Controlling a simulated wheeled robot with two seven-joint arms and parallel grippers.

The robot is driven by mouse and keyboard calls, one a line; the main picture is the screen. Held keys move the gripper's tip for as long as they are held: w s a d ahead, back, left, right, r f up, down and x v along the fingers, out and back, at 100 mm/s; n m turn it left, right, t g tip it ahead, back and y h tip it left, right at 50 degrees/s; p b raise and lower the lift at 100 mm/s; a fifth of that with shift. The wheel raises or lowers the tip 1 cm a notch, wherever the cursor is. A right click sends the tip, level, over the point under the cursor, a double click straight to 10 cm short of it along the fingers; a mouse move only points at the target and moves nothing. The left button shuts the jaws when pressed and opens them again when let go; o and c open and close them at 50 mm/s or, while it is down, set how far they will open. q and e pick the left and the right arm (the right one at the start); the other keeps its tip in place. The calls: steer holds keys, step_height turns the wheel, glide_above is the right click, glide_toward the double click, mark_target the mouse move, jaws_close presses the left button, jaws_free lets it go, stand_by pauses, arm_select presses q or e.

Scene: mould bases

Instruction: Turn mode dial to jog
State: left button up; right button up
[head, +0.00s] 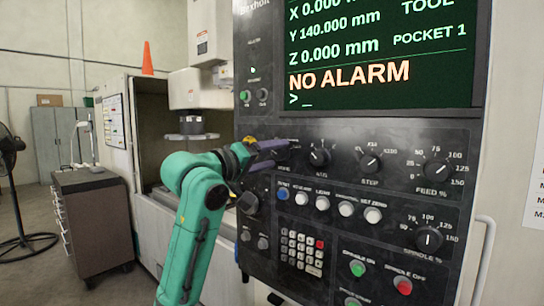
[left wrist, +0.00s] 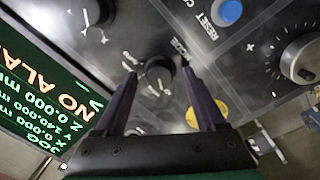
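The mode dial (left wrist: 158,72) is a round black knob on the dark control panel (head: 340,215). In the left wrist view it sits between the two fingertips of my left gripper (left wrist: 160,76), with a visible gap on each side. In the head view my left gripper (head: 268,154) reaches the panel at the MODE label and mostly hides the dial. The fingers are apart. The screen (head: 385,50) reads NO ALARM; in the left wrist view the screen (left wrist: 50,105) also shows the word JOG. My right gripper is out of view.
To the right are the axis dial (head: 319,157), step dial (head: 369,162) and feed dial (head: 438,170). A row of buttons (head: 322,203) and a keypad (head: 302,247) lie below. A large handwheel (left wrist: 300,58) is near the fingers.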

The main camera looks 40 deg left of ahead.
arm_select(q)
steer(key=shift+s+f, duration=0.1)
steer(key=shift+s, duration=0.15)
steer(key=s+b, duration=0.6)
steer(key=s, duration=0.8)
steer(key=shift+a+f, duration=0.2)
steer(key=shift+f, duration=0.05)
